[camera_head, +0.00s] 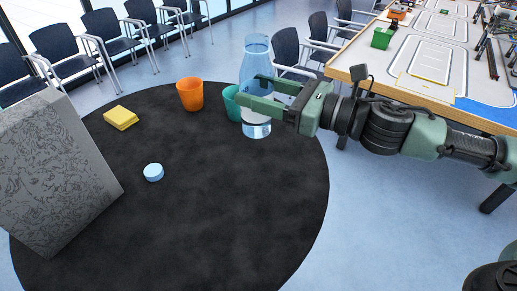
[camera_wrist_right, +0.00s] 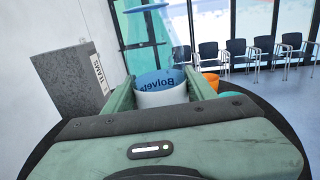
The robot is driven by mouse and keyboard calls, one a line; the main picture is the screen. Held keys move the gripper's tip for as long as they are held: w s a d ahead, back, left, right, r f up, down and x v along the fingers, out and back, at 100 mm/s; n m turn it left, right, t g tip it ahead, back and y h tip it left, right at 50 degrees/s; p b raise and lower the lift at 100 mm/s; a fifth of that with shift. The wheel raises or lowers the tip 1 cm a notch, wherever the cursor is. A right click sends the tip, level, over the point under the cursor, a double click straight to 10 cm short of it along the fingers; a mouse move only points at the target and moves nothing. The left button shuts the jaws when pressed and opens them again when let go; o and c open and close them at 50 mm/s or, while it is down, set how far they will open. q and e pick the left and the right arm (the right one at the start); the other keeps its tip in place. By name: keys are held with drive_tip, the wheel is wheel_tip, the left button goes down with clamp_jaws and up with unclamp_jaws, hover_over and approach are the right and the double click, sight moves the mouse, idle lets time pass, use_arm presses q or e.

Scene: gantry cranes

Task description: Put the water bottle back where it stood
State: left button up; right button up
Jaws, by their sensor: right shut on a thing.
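The water bottle (camera_head: 256,62) is clear blue with a pale label and stands upright in my right gripper (camera_head: 250,92). The gripper's two green fingers are shut around its middle. In the right wrist view the bottle (camera_wrist_right: 162,92) sits between the fingers, its lettering reversed. In the head view it overlaps the right part of the round black tabletop (camera_head: 230,220), in front of the teal cup (camera_head: 231,104). I cannot tell whether its base touches the tabletop. My left gripper is not in view.
An orange cup (camera_head: 190,95), a yellow block (camera_head: 121,118) and a light blue disc (camera_head: 153,172) are on the black tabletop. A grey patterned box (camera_head: 50,175) stands at its left. The tabletop's front middle is clear. A wooden-edged table (camera_head: 400,95) is at the right; chairs line the back.

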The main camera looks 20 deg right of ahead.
sight(270, 126)
wheel_tip(270, 126, down, 8)
drive_tip(key=b, duration=0.2)
drive_tip(key=shift+d+r+b, duration=0.1)
drive_tip(key=shift+r+b, duration=0.1)
drive_tip(key=shift+b, duration=0.15)
drive_tip(key=shift+f, duration=0.8)
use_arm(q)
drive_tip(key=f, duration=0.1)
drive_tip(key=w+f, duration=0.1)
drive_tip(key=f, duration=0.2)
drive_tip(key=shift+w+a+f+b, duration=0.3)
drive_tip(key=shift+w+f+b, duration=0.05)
use_arm(e)
wheel_tip(270, 126, down, 3)
drive_tip(key=shift+r, duration=0.1)
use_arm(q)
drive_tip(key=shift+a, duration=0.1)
use_arm(e)
drive_tip(key=shift+f, duration=0.25)
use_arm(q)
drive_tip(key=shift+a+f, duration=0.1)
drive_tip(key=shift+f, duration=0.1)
use_arm(e)
drive_tip(key=o, duration=1.6)
drive_tip(key=shift+o, duration=0.2)
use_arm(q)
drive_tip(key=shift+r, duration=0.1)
use_arm(e)
drive_tip(key=shift+r, duration=0.1)
